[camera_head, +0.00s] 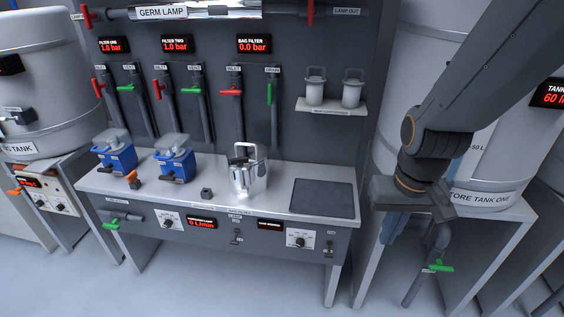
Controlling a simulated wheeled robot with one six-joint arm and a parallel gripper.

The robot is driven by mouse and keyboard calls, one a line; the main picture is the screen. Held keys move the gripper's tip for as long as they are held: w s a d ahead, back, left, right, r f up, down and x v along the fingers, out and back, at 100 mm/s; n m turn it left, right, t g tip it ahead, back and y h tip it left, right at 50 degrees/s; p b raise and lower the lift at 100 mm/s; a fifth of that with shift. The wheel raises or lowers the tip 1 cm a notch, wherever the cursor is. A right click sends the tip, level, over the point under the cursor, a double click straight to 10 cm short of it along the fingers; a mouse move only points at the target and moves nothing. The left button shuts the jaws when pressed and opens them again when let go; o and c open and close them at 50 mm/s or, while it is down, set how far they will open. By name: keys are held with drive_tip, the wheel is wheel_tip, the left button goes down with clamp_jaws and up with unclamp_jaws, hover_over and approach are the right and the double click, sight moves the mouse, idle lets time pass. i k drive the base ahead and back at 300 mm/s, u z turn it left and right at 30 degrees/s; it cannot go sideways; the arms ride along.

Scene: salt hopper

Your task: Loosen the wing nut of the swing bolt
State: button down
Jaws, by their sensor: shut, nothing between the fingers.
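A shiny steel filter housing (249,178) stands on the bench in the middle of the view, below the bag filter display. A dark fitting (241,153) sits on its top, with a steel bail or handle beside it. The swing bolt and its wing nut are too small to tell apart here. My gripper (389,230) hangs at the right, in front of the right-hand tank stand, well away from the housing. It is shut and empty, pointing down; its fingertips are hard to make out.
A dark mat (322,199) lies clear on the bench at right. Red and green valve handles line the back panel; a shelf (331,106) holds two white canisters.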

sight(239, 162)
drive_tip(key=z, duration=1.05)
drive_tip(key=k, duration=1.05)
drive_tip(key=u, duration=1.45)
drive_tip(key=i, duration=0.5)
